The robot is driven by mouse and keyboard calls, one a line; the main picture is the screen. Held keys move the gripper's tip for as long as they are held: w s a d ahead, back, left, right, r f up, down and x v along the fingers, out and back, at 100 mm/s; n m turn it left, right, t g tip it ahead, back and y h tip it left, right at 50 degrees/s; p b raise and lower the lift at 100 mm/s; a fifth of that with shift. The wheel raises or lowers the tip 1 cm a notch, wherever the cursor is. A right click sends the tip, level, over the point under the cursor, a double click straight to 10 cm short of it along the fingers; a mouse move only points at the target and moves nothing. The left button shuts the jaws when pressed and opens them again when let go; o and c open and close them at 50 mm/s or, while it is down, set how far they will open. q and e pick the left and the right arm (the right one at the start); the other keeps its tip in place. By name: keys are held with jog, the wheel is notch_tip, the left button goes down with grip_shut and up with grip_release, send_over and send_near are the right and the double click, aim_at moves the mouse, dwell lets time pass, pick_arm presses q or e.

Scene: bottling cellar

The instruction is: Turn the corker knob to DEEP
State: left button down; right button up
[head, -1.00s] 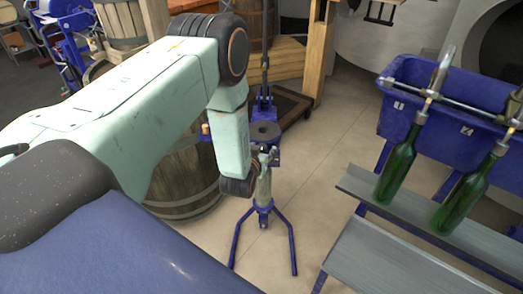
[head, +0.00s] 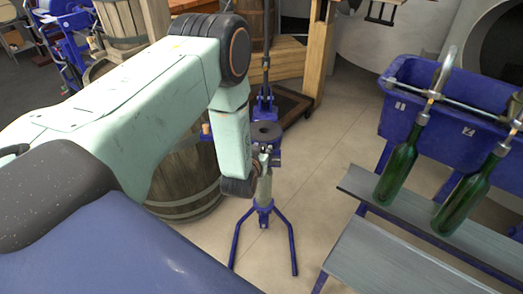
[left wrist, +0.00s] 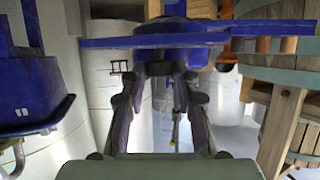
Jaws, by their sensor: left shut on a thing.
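The blue floor corker (head: 264,208) stands on splayed legs in the middle of the head view, with a dark round plate (head: 266,130) on it. My left gripper (head: 265,158) is at the front of the corker, just below that plate, and partly hidden by my wrist. In the left wrist view its two fingers (left wrist: 163,70) reach up to the blue corker body (left wrist: 165,42) and are shut on a part there, apparently the knob. The knob itself and its marks are hidden, so I cannot tell its setting. My right gripper is not in view.
A wooden barrel (head: 185,178) stands left of the corker, behind my arm. At the right are a blue filler trough (head: 440,100), green bottles (head: 397,174) under its spouts, and a grey shelf (head: 408,212). The floor between corker and shelf is clear.

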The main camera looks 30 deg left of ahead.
pick_arm(q)
jog(key=shift+w+d+n+y, duration=0.1)
jog(key=shift+n+y, duration=0.2)
jog(key=shift+n+y+b, duration=0.3)
jog(key=shift+y+b, duration=0.1)
jog(key=n+y, duration=0.1)
jog(key=n+g+y+b, duration=0.1)
jog(key=n+g, duration=0.1)
jog(key=shift+w+d+y+b, duration=0.25)
jog(key=shift+d+y+b, duration=0.1)
jog(key=shift+d+y, duration=0.05)
jog(key=n+g+y+b, duration=0.1)
jog(key=n+g+y, duration=0.1)
jog(key=shift+w+d+n+g+b, duration=0.15)
jog(key=shift+w+n+g+b, duration=0.15)
jog(key=shift+n+b, duration=0.1)
jog(key=shift+r+n+g+y+b, duration=0.1)
jog(key=shift+n+g+y+b, duration=0.75)
jog(key=shift+n+g, duration=0.4)
jog(key=shift+w+g, duration=0.1)
jog(key=shift+g, duration=0.15)
jog(key=c, duration=1)
grip_release()
jog(key=shift+d, duration=0.1)
